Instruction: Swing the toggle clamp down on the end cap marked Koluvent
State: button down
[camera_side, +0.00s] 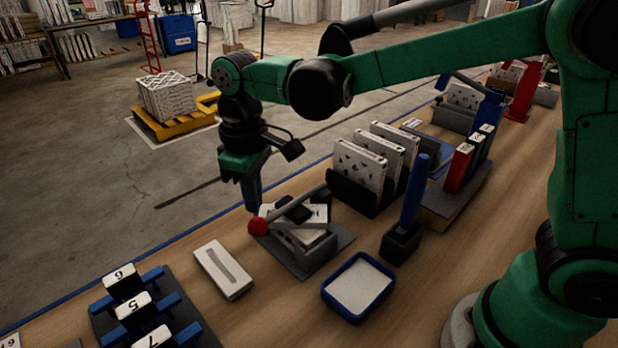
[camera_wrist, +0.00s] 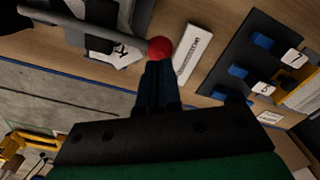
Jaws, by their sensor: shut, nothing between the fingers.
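The toggle clamp (camera_side: 302,248) is a grey fixture on a dark plate near the table's far edge. Its lever (camera_side: 298,204) is a grey rod lying low across the fixture, ending in a red ball knob (camera_side: 257,226). The knob (camera_wrist: 160,47) and rod (camera_wrist: 85,34) also show in the wrist view. A white piece (camera_side: 318,214) sits in the fixture, partly hidden by the lever; I cannot read the name Koluvent on it. My gripper (camera_side: 252,208) points down, fingers shut and empty, just behind the knob. In the wrist view its fingertips (camera_wrist: 158,66) overlap the knob's edge; contact is unclear.
A white slotted box (camera_side: 223,270) lies left of the clamp. A numbered blue rack (camera_side: 178,322) stands front left. A blue tray (camera_side: 328,298), a black holder with a blue upright handle (camera_side: 414,190) and a rack of white filters (camera_side: 352,190) stand to the right.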

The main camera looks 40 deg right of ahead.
jog(key=shift+f, duration=1.1)
dwell(0.4)
dwell(1.2)
jog(key=shift+r, duration=3.55)
jog(key=shift+d, duration=0.1)
jog(key=s+d+f+m+t, duration=0.3)
jog(key=s+d+m+t, duration=0.3)
jog(key=d, duration=0.5)
jog(key=shift+s+d+t, duration=0.4)
jog(key=shift+s+t, duration=0.2)
jog(key=shift+s, duration=0.55)
jog(key=shift+f, duration=0.1)
